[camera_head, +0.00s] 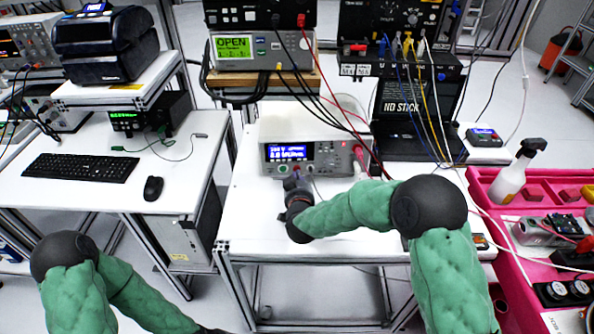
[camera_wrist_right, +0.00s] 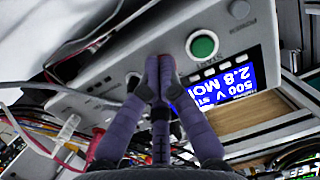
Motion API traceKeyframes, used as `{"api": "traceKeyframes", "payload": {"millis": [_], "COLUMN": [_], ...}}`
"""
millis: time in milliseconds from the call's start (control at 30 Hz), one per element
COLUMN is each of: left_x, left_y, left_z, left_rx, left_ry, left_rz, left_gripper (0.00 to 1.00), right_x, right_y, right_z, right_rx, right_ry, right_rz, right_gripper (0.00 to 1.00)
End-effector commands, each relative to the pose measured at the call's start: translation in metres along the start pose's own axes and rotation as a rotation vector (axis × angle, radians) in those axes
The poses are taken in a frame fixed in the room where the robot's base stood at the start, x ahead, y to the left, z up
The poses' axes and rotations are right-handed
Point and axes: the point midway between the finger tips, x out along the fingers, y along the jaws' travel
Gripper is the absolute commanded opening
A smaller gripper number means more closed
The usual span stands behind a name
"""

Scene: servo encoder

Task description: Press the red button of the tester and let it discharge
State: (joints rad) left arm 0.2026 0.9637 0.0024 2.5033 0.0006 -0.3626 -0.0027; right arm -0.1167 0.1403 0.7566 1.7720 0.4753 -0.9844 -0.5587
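The tester (camera_head: 325,155) is a light grey box with a lit blue screen on the white table. My right gripper (camera_head: 297,180) is at its front, below the screen. In the right wrist view, the tester's front panel (camera_wrist_right: 110,70) is close and turned upside down, with a round green button (camera_wrist_right: 203,46) and the blue display (camera_wrist_right: 235,82). The purple fingers of my right gripper (camera_wrist_right: 160,75) are together, with nothing seen between them, and their tips overlap the panel beside the green button. I cannot make out the red button; contact is unclear. My left gripper is out of view.
Red and dark cables (camera_head: 358,155) run to the tester's right side. A laptop (camera_head: 415,105) stands behind at the right, and a pink tray (camera_head: 483,183) with a spray bottle (camera_head: 511,175) is farther right. The table's front left (camera_head: 245,215) is clear.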

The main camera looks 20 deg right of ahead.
Motion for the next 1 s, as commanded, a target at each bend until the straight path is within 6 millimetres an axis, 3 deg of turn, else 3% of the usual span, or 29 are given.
{"api": "traceKeyframes", "payload": {"millis": [667, 1000], "left_x": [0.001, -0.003], "left_y": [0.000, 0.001], "left_z": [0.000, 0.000], "left_rx": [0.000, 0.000], "left_ry": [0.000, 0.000], "left_rz": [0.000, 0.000], "left_gripper": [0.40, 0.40], "right_x": [0.005, -0.007], "right_y": [0.000, 0.000], "right_z": [0.000, 0.001], "right_rx": [0.000, 0.000], "right_ry": [-0.001, -0.002], "right_rz": [0.000, -0.001], "right_gripper": [0.00, 0.00]}}
